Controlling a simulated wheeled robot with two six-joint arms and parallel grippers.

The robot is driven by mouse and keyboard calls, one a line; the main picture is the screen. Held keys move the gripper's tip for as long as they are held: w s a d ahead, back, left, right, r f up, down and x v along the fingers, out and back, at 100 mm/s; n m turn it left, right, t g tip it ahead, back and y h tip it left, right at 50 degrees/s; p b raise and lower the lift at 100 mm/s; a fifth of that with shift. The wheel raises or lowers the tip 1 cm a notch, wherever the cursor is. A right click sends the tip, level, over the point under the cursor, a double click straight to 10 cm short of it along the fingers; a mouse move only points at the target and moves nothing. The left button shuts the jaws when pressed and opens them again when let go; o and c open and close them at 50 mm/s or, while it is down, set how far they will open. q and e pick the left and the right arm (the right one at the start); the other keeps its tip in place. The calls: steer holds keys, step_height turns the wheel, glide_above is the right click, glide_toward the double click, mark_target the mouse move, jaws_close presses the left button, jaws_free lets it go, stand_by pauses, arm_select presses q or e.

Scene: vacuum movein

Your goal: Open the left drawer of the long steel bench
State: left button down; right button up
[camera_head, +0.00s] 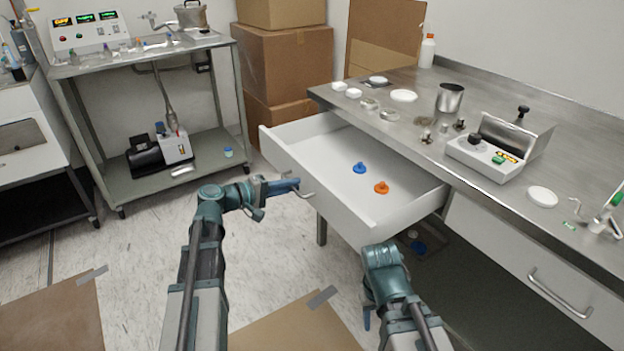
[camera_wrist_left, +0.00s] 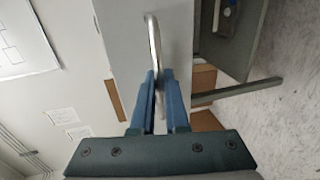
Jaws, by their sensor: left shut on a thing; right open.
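The left drawer (camera_head: 345,205) of the long steel bench (camera_head: 420,100) is pulled well out. A blue piece (camera_head: 360,168) and an orange piece (camera_head: 381,187) lie on its floor. My left gripper (camera_head: 298,186) is at the drawer's front, shut on its metal handle (camera_head: 307,194). In the left wrist view, the blue fingers of this gripper (camera_wrist_left: 157,95) close around the handle (camera_wrist_left: 153,45). My right gripper (camera_head: 367,318) hangs low in front of the bench, apart from the drawer and holding nothing visible. Its fingers are mostly hidden by its own arm.
A second, closed drawer (camera_head: 560,285) with a handle is at the right. Dishes, a steel beaker (camera_head: 450,97) and a small instrument (camera_head: 490,150) stand on the bench. A steel cart (camera_head: 150,60) and cardboard boxes (camera_head: 285,60) stand behind.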

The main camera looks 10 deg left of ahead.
arm_select(q)
steer(key=f+v, duration=0.1)
steer(key=v, duration=0.5)
steer(key=shift+s+a, duration=0.2)
steer(key=shift+f, duration=0.15)
steer(key=c, duration=1.2)
jaws_free()
steer(key=p+v, duration=0.3)
steer(key=v, duration=1)
steer(key=shift+s+a, duration=0.25)
steer(key=shift+a, duration=0.05)
steer(key=shift+s+d, duration=0.1)
